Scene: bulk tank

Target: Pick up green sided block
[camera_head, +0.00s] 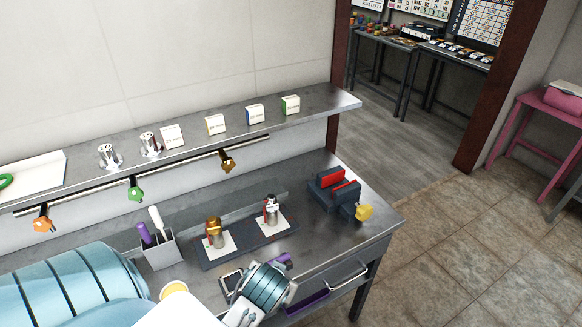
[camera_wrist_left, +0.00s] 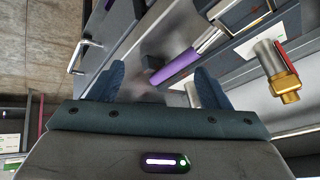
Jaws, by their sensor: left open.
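The green sided block (camera_head: 290,105), a small white box with a green side, stands upright at the right end of the row on the wall shelf (camera_head: 330,101). My left wrist is low at the front edge of the workbench in the head view, far below and in front of the block, and hides its own jaws there. In the left wrist view the left gripper (camera_wrist_left: 160,84) is open and empty, facing the bench front near a purple-handled tool (camera_wrist_left: 178,68). The block is out of that view. My right gripper is not in view.
Similar blocks with blue (camera_head: 255,114) and orange (camera_head: 215,125) sides stand left of it. A rail with hanging coloured knobs (camera_head: 228,161) runs under the shelf. Metal valves (camera_head: 271,210) stand on a dark mat. A red-and-grey device (camera_head: 333,188) sits at the bench's right.

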